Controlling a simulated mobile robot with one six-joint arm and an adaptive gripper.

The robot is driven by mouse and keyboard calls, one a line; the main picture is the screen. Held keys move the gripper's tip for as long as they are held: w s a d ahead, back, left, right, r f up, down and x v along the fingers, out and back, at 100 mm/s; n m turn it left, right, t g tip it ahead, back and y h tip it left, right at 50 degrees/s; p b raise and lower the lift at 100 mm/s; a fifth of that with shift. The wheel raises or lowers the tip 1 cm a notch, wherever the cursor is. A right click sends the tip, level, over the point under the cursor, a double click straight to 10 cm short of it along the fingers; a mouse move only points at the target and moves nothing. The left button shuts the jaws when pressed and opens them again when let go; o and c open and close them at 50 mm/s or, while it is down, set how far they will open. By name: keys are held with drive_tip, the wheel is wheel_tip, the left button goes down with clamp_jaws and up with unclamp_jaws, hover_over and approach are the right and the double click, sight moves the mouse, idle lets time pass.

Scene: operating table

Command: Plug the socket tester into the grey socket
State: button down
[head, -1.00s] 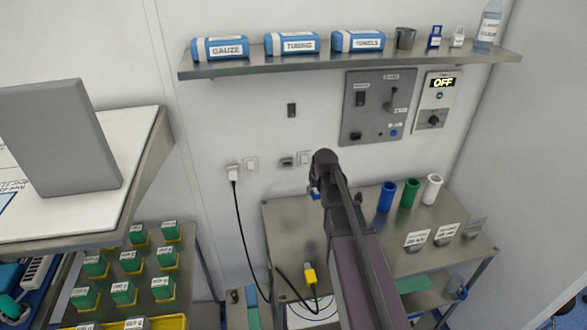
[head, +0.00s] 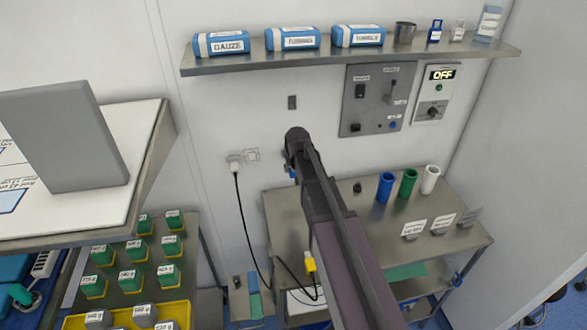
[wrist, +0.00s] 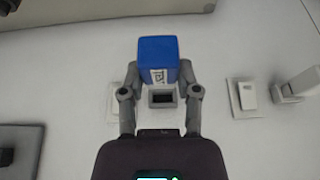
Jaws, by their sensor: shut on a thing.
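My gripper (wrist: 160,85) is shut on the blue socket tester (wrist: 158,60), which has a white label. In the head view only a small blue bit of the tester (head: 292,174) shows beside my gripper (head: 292,165), close to the wall. The grey socket (wrist: 161,98), with a dark centre, shows between the fingers in the wrist view, just below the tester in the picture. I cannot tell whether tester and socket touch. In the head view my arm hides the grey socket.
A white plug (head: 235,162) with a black cable sits in the wall beside a white switch (head: 253,155). Below is a steel table (head: 340,208) with blue, green and white cups. A control panel (head: 370,100) hangs at upper right.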

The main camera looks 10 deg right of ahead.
drive_tip(key=shift+w, duration=1.95)
drive_tip(key=shift+w, duration=1.55)
idle(0.6)
drive_tip(key=shift+c, duration=1.3)
unclamp_jaws()
drive_tip(key=shift+s, duration=0.15)
